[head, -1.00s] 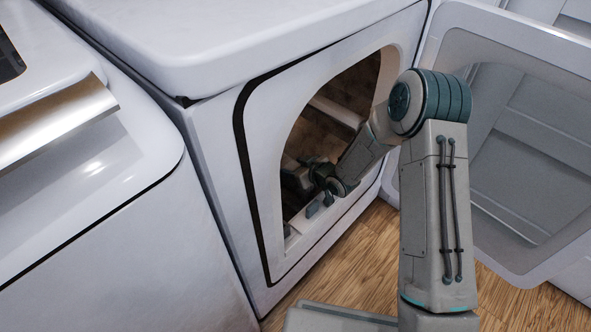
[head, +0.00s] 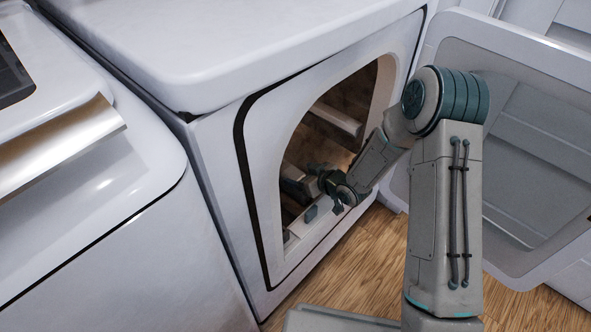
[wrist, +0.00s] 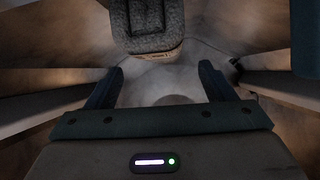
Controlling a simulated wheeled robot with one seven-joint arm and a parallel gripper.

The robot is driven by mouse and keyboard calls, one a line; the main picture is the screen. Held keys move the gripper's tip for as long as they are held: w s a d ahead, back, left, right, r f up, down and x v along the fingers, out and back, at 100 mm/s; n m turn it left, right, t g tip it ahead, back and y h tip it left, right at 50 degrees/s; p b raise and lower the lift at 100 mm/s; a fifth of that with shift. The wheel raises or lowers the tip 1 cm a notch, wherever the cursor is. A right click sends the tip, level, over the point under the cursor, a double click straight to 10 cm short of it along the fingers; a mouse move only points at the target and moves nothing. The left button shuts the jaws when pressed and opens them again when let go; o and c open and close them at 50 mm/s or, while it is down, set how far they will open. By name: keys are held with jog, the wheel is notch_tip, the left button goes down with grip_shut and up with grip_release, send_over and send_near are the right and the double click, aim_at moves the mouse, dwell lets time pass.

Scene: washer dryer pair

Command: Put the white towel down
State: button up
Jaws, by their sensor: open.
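In the wrist view, a folded towel (wrist: 147,24) lies inside the drum, beyond my fingertips. It looks grey in the dim light, with a small tag on its near edge. My gripper (wrist: 162,68) is open, and the space between its fingers is empty; the towel is apart from both fingers. In the head view, my gripper (head: 318,180) is inside the low part of the front-loading machine's round opening. I cannot make out the towel in the head view.
The machine's front (head: 232,150) surrounds the opening, with a drum rib (head: 338,120) inside. Its open door (head: 455,45) is at right, behind my arm. A second machine (head: 90,220) stands at left. Wood floor (head: 345,262) shows in front.

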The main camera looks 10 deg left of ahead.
jog(key=p+v, duration=0.2)
jog(key=v, duration=0.5)
jog(key=shift+s+d+r, duration=0.2)
jog(key=shift+d, duration=0.05)
jog(key=s+d+r+m+h, duration=0.1)
jog(key=d+r+m+h, duration=0.1)
jog(key=d+r+h, duration=0.45)
jog(key=s+d+r+m+h, duration=0.1)
jog(key=d+r+m+h, duration=0.2)
jog(key=d, duration=0.6)
jog(key=s+d+r+m+g, duration=0.2)
jog(key=s+r, duration=0.3)
jog(key=s, duration=0.5)
jog(key=s+d+r+m+g, duration=0.3)
jog(key=s+r+m, duration=0.1)
jog(key=s, duration=0.6)
jog(key=shift+s+r+g, duration=0.3)
jog(key=shift+r+g, duration=0.1)
jog(key=shift+r, duration=0.4)
jog(key=shift+h, duration=0.25)
